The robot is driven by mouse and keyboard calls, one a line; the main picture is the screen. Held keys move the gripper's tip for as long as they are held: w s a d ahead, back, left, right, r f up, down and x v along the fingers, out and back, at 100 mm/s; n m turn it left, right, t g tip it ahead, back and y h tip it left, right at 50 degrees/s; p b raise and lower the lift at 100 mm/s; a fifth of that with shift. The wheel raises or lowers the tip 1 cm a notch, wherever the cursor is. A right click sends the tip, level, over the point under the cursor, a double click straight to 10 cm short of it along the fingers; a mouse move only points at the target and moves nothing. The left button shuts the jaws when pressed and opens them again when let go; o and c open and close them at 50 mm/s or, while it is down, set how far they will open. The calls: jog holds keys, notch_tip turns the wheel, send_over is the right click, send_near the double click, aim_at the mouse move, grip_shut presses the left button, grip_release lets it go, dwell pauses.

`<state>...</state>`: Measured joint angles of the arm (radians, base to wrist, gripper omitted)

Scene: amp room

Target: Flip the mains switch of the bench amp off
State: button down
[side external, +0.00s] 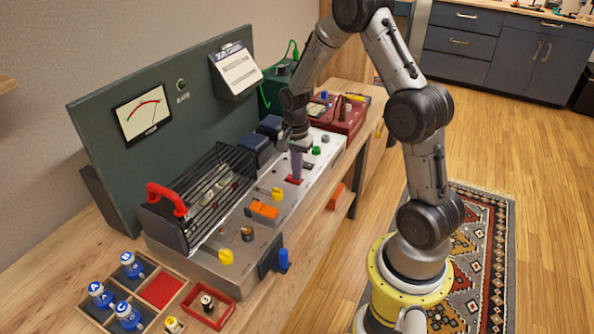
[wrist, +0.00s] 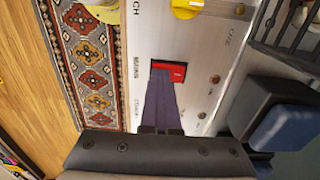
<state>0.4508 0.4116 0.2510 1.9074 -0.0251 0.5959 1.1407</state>
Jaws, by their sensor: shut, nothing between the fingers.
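The bench amp (side external: 310,182) is a long silver chassis on the wooden bench, with a black wire cage over its left part. The mains switch (wrist: 177,71) is a red rocker in a dark frame on the amp's top panel; it also shows in the side view (side external: 293,180). My gripper (wrist: 161,72) is shut and empty, pointing down with its tips at the red switch. The tips cover part of the switch. I cannot tell whether they touch it or which way it is tipped.
A yellow knob (wrist: 187,8) and small indicators sit near the switch. Dark blue transformer blocks (side external: 255,149) stand behind it. Orange (side external: 264,211) and green (side external: 316,150) controls share the panel. A red handle (side external: 166,198) rises at the cage. Blue lettered bottles (side external: 101,295) stand at the front left.

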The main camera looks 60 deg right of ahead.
aim_at(291, 177)
jog(key=shift+w+a+f, duration=0.1)
jog(key=shift+w+f, duration=0.2)
jog(key=shift+w, duration=0.3)
jog(key=shift+r, duration=0.2)
notch_tip(291, 177, up, 14)
jog(key=shift+s+r, duration=0.15)
jog(key=shift+s, duration=0.25)
jog(key=shift+w+g, duration=0.6)
jog(key=shift+w, duration=0.15)
